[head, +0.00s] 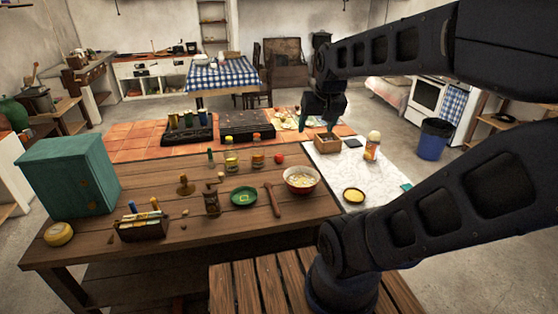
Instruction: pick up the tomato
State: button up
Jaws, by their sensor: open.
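A small round red thing that looks like the tomato (278,159) sits on the wooden table, near its far edge. It stands to the right of a jar with an orange lid (258,160). My gripper (329,125) points down, to the right of and farther back than the tomato, above a small wooden box (327,143). It is open and apart from the tomato. Its fingers are small and dark here, and whether they touch the box is hard to tell.
A patterned bowl (301,180), a brown-handled tool (272,199) and a green plate (243,196) lie in front of the tomato. A white worktop (345,170) on the right holds a bottle (372,146). A teal cabinet (70,178) stands at the left.

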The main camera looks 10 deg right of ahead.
jog(key=w+f+m, duration=0.2)
jog(key=w, duration=1)
jog(key=m+h, duration=0.2)
jog(key=m, duration=0.5)
send_over(279, 155)
jog(key=s+a, duration=0.2)
jog(key=s, duration=0.3)
notch_tip(279, 155, down, 26)
jog(key=shift+w+x, duration=0.15)
jog(key=shift+x, duration=2.75)
jog(key=shift+w+x, duration=0.15)
jog(key=shift+x, duration=2.75)
jog(key=shift+d+r, duration=0.15)
jog(key=shift+r, duration=0.05)
jog(key=c, duration=1.1)
